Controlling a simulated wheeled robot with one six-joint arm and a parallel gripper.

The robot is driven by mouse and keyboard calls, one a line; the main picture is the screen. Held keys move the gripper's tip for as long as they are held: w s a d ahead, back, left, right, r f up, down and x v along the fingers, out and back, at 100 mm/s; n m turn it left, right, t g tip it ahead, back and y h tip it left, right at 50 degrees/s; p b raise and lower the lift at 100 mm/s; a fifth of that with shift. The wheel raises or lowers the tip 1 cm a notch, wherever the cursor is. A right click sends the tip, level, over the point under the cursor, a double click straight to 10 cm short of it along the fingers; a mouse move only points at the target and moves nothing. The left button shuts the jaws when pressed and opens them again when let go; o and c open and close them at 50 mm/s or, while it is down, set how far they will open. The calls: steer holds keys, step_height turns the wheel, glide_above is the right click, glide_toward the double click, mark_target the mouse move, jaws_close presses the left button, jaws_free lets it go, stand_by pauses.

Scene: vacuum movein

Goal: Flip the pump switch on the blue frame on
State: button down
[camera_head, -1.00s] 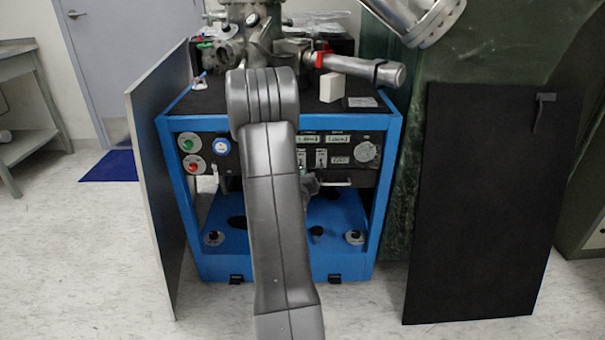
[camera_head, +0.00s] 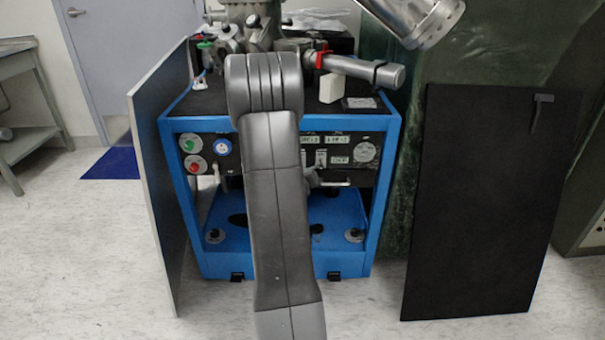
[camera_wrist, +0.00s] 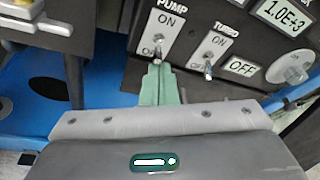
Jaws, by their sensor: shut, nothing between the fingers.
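The pump switch (camera_wrist: 157,46) is a small metal lever on a white plate marked PUMP, ON above and OFF below, in the wrist view. The green fingertips of my gripper (camera_wrist: 158,70) are shut and empty, right at the lower part of this plate. They partly cover the OFF side. I cannot tell whether they touch the lever or which way it is set. The blue frame (camera_head: 385,190) stands ahead in the head view, its control panel partly hidden behind my arm, which also hides most of my gripper there.
The similar turbo switch (camera_wrist: 208,66) is close to the right of the fingers, its lever pointing down, beside an OFF display (camera_wrist: 240,67). A grey board (camera_head: 160,185) leans left and a black board (camera_head: 485,205) right.

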steer(key=shift+s+r+p, duration=0.1)
steer(key=shift+r+p, duration=0.4)
steer(key=shift+p, duration=0.2)
steer(key=shift+r+g+p, duration=0.25)
steer(key=shift+g+p, duration=0.65)
steer(key=shift+p, duration=0.2)
steer(key=shift+r+p, duration=0.3)
steer(key=shift+r, duration=0.55)
steer(key=shift+r, duration=0.15)
